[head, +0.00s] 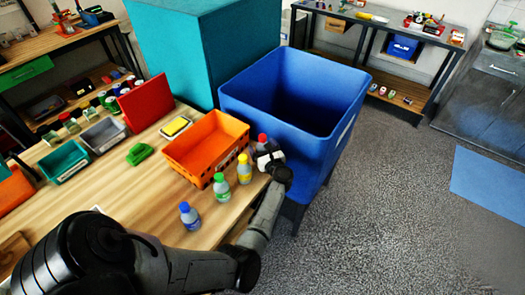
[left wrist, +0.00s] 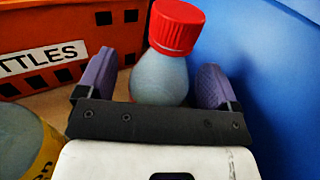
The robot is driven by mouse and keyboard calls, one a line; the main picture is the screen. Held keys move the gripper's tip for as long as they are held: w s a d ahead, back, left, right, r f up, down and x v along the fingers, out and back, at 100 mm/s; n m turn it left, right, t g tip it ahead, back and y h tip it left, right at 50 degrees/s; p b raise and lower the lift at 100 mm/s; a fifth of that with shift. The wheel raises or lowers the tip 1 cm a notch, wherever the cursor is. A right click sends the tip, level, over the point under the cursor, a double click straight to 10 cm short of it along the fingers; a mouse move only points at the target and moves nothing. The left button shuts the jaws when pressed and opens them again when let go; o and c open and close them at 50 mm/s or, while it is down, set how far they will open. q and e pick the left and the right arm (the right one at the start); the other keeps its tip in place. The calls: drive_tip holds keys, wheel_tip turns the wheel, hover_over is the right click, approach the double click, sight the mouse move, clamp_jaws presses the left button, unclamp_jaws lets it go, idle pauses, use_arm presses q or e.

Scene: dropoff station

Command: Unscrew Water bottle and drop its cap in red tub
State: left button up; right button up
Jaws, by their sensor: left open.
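A bottle with a red cap (head: 263,138) stands at the table's right edge; its clear grey-blue body and ribbed red cap (left wrist: 176,27) fill the middle of the left wrist view. My left gripper (head: 266,156) is open around this bottle, with one purple finger on each side (left wrist: 154,78); contact cannot be told. Bottles with yellow (head: 244,170), green (head: 221,188) and blue (head: 188,217) caps stand in a row toward the front. I cannot read which is the water bottle. A red, upright-sided thing (head: 146,102), possibly the red tub, stands at the table's back.
An orange crate (head: 206,146), labelled with letters ending "TTLES" in the wrist view, stands left of the bottles. A big blue bin (head: 335,148) is close on the right. A yellow-bodied bottle (left wrist: 28,145) is near the gripper's left. A green item (head: 140,154) and teal tray (head: 64,162) lie further left.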

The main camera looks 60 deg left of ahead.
sight(262, 136)
use_arm(q)
drive_tip(key=c, duration=1)
wheel_tip(262, 136, up, 8)
drive_tip(key=shift+r+p, duration=0.15)
drive_tip(key=shift+p, duration=0.6)
drive_tip(key=shift+r, duration=0.9)
drive_tip(key=o, duration=0.4)
drive_tip(key=shift+c, duration=0.2)
drive_tip(key=c, duration=0.7)
